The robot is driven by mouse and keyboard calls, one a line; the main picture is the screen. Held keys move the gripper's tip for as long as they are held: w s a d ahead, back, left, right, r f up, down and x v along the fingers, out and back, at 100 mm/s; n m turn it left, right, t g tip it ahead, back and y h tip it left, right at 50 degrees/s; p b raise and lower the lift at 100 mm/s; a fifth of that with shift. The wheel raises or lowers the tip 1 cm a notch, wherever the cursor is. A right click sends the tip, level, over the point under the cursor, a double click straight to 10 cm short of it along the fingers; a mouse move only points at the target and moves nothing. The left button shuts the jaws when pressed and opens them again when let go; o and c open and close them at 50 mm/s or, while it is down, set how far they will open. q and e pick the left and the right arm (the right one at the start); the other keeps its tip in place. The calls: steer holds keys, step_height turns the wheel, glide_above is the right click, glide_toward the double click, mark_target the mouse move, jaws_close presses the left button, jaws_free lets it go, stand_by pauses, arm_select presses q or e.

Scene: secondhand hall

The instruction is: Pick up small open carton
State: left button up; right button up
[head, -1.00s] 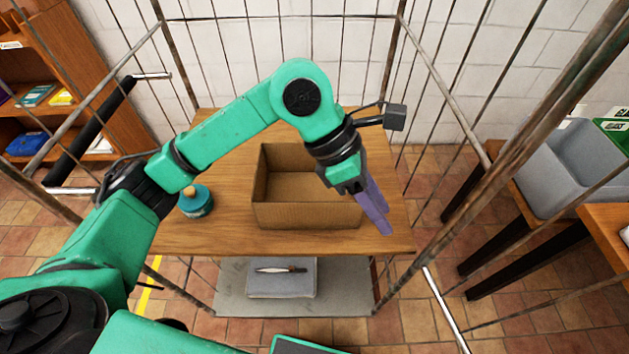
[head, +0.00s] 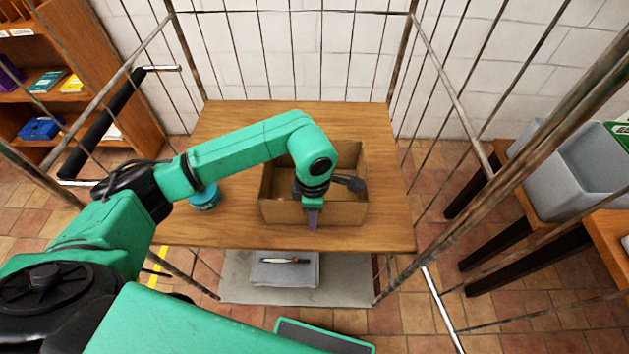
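The small open carton (head: 345,212) is a brown cardboard box, open at the top, standing upright on the wooden shelf of a wire cage trolley. My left arm reaches over it from the left. My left gripper (head: 312,218) points down at the carton's near wall, with its purple fingers in front of or over that wall. I cannot tell whether they touch it, or how far apart they are. The arm hides the carton's upper left part and much of its inside. My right gripper is not in view.
A teal round container (head: 204,198) stands left of the carton, partly behind my arm. The wooden shelf (head: 385,140) is clear at the back and right. Wire cage bars and posts surround it. A lower shelf holds a grey item (head: 285,272). A grey bin (head: 575,165) stands at right.

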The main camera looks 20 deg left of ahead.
arm_select(q)
steer(key=shift+f, duration=0.15)
jaws_close()
stand_by(1.3)
